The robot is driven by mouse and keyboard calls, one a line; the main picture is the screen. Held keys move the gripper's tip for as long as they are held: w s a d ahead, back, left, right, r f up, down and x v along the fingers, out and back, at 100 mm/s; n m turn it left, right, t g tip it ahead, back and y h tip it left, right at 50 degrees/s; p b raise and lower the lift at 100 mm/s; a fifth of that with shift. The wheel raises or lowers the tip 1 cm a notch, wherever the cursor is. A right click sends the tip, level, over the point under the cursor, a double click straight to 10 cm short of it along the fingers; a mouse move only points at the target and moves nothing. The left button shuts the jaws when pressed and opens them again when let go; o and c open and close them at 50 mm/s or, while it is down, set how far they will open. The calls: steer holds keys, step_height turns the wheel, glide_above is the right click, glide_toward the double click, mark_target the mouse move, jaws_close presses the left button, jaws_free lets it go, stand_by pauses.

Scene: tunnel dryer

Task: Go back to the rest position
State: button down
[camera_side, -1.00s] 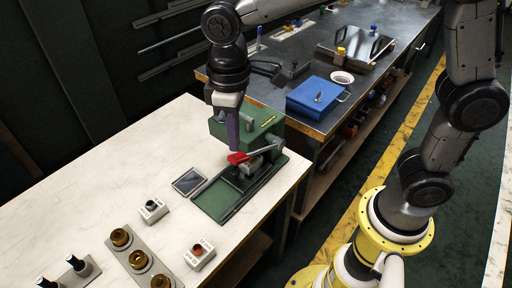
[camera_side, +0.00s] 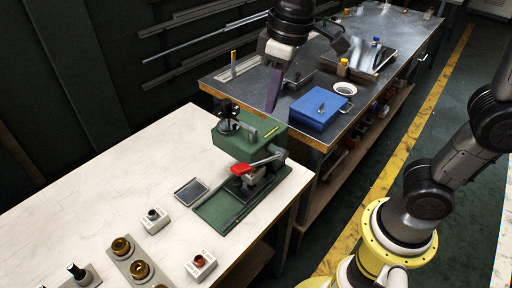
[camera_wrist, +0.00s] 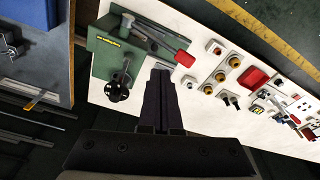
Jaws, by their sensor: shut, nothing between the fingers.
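My gripper (camera_side: 272,98) is shut and empty, its dark fingers pointing down. In the side view it is in the air above and behind the green press-like machine (camera_side: 240,146), apart from it. In the wrist view the closed fingers (camera_wrist: 159,85) stand over the white bench (camera_wrist: 135,97). The machine also shows in the wrist view (camera_wrist: 100,52), with a red-handled lever (camera_wrist: 184,58). No rest position is marked in either view.
The white bench (camera_side: 60,190) holds a small dark tray (camera_side: 191,190), button boxes (camera_side: 155,220) and brass-coloured pieces (camera_side: 121,246). A metal table (camera_side: 230,82) behind holds a blue box (camera_side: 318,108) and a white ring-shaped dish (camera_side: 345,88). The air around my gripper looks clear.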

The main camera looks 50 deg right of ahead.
steer(key=s+d+m+t, duration=0.2)
steer(key=s+d+m, duration=0.1)
steer(key=s+d, duration=0.5)
steer(key=s+d+f+m+t, duration=0.1)
steer(key=s+d+f, duration=0.1)
steer(key=s+f, duration=0.2)
steer(key=shift+s+f+t+h, duration=0.3)
steer(key=shift+s+f+t, duration=0.1)
steer(key=shift+s, duration=0.6)
steer(key=shift+r, duration=0.1)
